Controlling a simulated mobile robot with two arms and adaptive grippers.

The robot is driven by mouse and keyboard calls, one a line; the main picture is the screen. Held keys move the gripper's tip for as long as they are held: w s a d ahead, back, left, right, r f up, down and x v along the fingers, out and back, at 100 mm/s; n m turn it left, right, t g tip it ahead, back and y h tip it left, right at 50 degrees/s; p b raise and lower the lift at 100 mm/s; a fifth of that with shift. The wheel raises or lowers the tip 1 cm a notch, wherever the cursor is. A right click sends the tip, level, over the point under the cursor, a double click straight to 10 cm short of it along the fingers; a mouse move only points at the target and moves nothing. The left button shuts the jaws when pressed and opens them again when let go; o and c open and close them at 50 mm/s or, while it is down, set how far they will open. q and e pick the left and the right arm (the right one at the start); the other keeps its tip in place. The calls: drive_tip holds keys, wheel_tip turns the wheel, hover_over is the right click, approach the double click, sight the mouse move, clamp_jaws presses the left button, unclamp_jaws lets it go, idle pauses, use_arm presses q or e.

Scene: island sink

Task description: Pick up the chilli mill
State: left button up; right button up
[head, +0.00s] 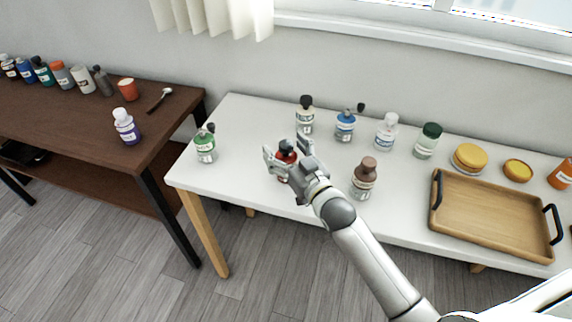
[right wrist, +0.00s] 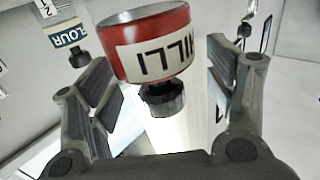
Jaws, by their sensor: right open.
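The chilli mill (head: 285,158) is a red jar with a white label and a dark top, standing on the white table near its front edge. My right gripper (head: 288,150) is open around it, with a finger on either side. In the right wrist view the mill (right wrist: 155,45) appears upside down between the open fingers (right wrist: 160,75), with gaps at both sides. Its black knob (right wrist: 162,98) faces the gripper's palm. Part of the mill is hidden by the gripper in the head view. My left gripper is not in view.
A wooden tray (head: 490,212) lies to the right. A dark table (head: 80,118) holds more jars.

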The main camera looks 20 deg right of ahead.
drive_tip(key=c, duration=1.5)
